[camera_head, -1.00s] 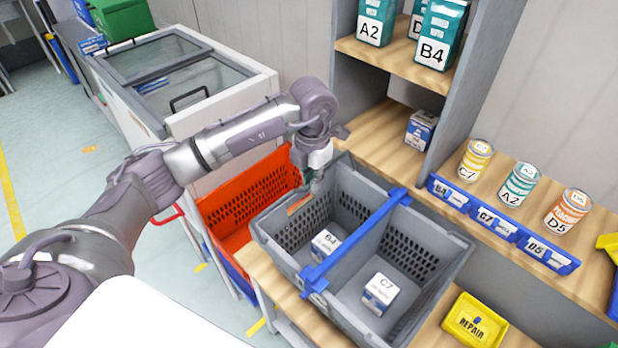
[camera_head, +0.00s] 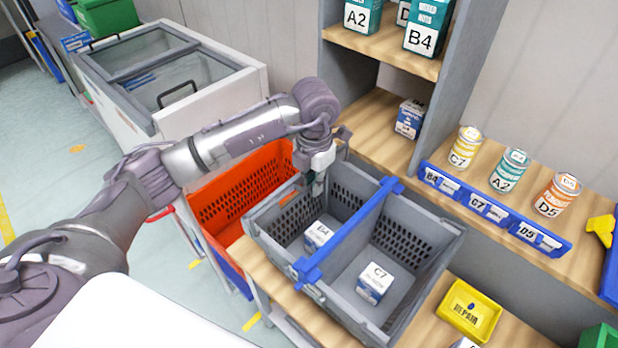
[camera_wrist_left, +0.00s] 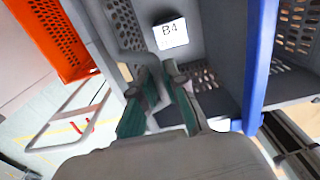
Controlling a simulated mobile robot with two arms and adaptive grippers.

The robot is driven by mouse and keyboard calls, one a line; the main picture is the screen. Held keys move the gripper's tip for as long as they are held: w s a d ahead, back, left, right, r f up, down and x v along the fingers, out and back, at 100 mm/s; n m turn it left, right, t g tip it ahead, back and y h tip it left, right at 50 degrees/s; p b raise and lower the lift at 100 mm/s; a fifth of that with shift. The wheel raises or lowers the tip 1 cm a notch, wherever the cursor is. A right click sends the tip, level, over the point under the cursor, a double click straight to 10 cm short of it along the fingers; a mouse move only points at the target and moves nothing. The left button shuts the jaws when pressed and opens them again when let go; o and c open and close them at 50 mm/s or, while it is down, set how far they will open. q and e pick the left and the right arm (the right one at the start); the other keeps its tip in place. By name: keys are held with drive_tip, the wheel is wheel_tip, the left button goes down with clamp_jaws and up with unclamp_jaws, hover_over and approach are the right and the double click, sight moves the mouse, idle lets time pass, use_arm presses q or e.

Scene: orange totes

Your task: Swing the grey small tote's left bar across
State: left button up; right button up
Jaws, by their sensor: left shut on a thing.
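The grey small tote (camera_head: 432,262) stands on the wooden bench, with a blue bar (camera_head: 350,235) across its middle. A white-and-blue box marked B4 (camera_head: 318,236) lies in its left part, a box marked C7 (camera_head: 374,284) in its right part. My left gripper (camera_head: 318,188) points down at the tote's left back part. In the left wrist view its teal fingers (camera_wrist_left: 163,92) are shut on the tote's grey left bar (camera_wrist_left: 128,57). The fingers and wrist hide part of the bar. The B4 box (camera_wrist_left: 171,33) lies beyond the fingertips. My right gripper is not in view.
An orange tote (camera_head: 225,212) stands left of the grey tote, close by. Shelves with boxes and cans (camera_head: 464,147) rise behind, with blue label bins (camera_head: 490,211) along the shelf edge. A yellow REPAIR tray (camera_head: 468,310) is at front right.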

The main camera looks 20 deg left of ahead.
use_arm(q)
drive_tip(key=shift+s+d+f+b, duration=0.25)
drive_tip(key=shift+d+f+b, duration=0.25)
drive_tip(key=shift+d+f, duration=0.2)
drive_tip(key=shift+f, duration=0.1)
drive_tip(key=shift+s+d+f+b, duration=0.2)
drive_tip(key=shift+d+f+b, duration=0.35)
drive_tip(key=shift+f+b, duration=0.2)
drive_tip(key=o, duration=1.1)
wheel_tip(320, 180, up, 10)
drive_tip(key=p, duration=0.5)
drive_tip(key=shift+p, duration=0.35)
idle(0.5)
